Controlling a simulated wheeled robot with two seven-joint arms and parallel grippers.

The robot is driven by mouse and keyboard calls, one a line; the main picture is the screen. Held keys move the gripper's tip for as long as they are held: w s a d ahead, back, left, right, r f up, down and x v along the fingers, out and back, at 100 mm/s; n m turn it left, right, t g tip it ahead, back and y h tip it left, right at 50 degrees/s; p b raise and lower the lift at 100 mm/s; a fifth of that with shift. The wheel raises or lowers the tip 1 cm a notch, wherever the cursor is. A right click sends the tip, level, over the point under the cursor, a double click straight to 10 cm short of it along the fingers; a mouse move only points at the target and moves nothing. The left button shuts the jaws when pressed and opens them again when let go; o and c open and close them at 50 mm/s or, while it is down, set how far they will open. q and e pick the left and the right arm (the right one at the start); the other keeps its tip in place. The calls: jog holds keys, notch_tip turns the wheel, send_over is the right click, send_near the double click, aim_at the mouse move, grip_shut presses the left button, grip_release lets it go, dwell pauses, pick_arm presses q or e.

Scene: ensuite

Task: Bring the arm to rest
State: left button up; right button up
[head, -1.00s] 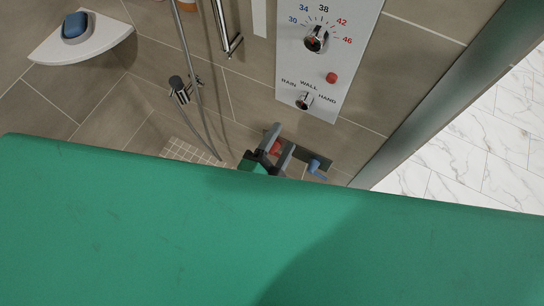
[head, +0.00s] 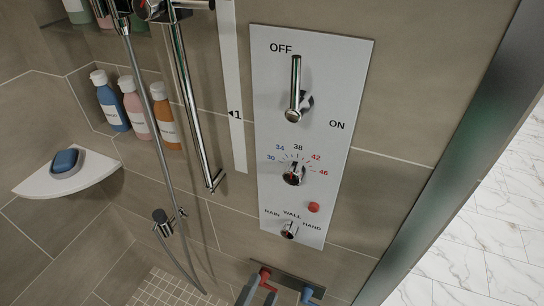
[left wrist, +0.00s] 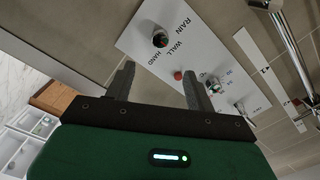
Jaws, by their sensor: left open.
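My left gripper (head: 258,294) shows only in part at the bottom edge of the head view, as grey fingers in front of the red valve handle (head: 265,274). In the left wrist view my left gripper (left wrist: 158,70) is open, with nothing between its fingers. The shower control panel (left wrist: 150,37) lies beyond the fingertips there, and I see no contact with it. The same white panel (head: 346,80) stands in the middle of the head view. Most of my left arm is out of the head view. My right gripper is not in view.
The panel has an upright lever (head: 296,85), a temperature knob (head: 293,173), a red button (head: 314,207) and a selector knob (head: 289,230). A blue valve handle (head: 307,294) sits low. A corner shelf (head: 98,178) with soap, bottles (head: 137,108) and a shower hose (head: 152,115) are left.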

pick_arm(q)
jog(key=shift+f, duration=0.1)
jog(key=s+a+f+n+g+y, duration=0.1)
jog(key=s+f+n+g, duration=0.15)
jog(key=f, duration=0.95)
jog(key=s+f+n+g, duration=0.1)
jog(key=f+g, duration=0.2)
jog(key=f, duration=0.9)
jog(key=s+a+f+n+g+y, duration=0.1)
jog(key=f+g, duration=0.1)
jog(key=f, duration=1)
jog(key=s+a+f+n+g+y, duration=0.1)
jog(key=s+a+f+n+g, duration=0.3)
jog(key=s+a+f, duration=0.5)
jog(key=s+a+f+n+g+y+p, duration=0.1)
jog(key=s+a+f+n+g, duration=0.3)
jog(key=s+a+f, duration=0.6)
notch_tip(320, 180, down, 6)
jog(key=shift+a+r+n+g+y+p, duration=0.1)
jog(key=shift+a+n+g+y+p, duration=0.25)
jog(key=shift+y, duration=0.45)
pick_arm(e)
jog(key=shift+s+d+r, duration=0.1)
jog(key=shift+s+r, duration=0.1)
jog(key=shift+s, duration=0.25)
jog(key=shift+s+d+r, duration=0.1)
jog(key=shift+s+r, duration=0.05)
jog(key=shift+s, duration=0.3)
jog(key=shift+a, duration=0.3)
